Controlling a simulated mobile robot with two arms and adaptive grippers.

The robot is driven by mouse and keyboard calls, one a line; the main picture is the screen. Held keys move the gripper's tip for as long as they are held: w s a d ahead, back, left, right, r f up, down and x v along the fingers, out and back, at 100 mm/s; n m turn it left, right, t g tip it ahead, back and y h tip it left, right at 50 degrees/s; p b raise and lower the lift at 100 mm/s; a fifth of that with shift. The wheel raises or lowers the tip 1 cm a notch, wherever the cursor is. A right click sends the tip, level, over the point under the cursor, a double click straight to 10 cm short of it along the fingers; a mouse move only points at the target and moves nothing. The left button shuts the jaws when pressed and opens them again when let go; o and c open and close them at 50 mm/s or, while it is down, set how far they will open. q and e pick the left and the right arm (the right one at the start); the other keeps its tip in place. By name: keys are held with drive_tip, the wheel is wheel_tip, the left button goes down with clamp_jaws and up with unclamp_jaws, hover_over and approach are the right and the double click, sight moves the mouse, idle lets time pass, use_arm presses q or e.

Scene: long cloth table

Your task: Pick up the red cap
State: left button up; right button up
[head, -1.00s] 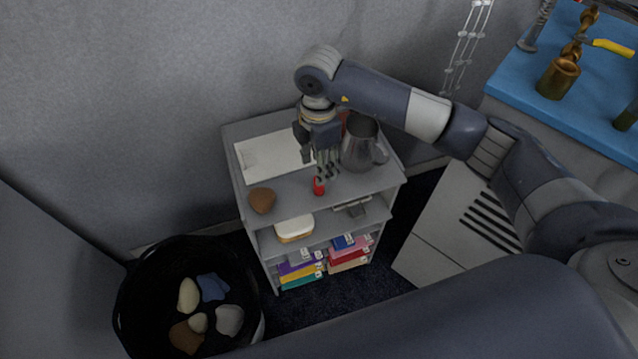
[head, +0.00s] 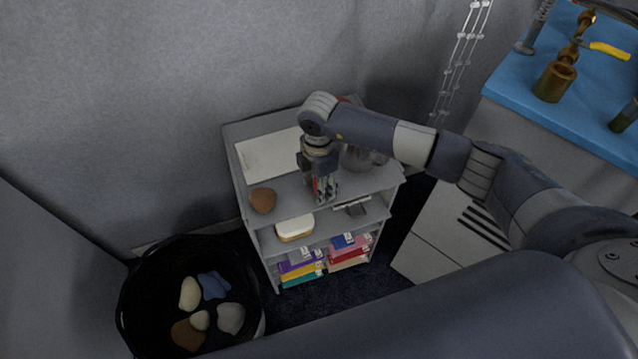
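The small red cap (head: 315,184) stands near the front edge of the grey shelf unit's top. It is partly hidden behind the fingers of my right gripper (head: 325,199). That gripper points down, with its fingers at the cap and apart from each other. I cannot tell whether any finger touches the cap. My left gripper is not in view.
A brown lump (head: 263,200) and a white sheet (head: 270,156) lie left of the gripper on the shelf top (head: 290,188). A grey metal jug (head: 357,158) stands behind my arm. A black basket (head: 128,318) stands lower left.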

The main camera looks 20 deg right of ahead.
drive_tip(key=c, duration=0.8)
drive_tip(key=shift+r, duration=0.1)
drive_tip(key=shift+c, duration=0.2)
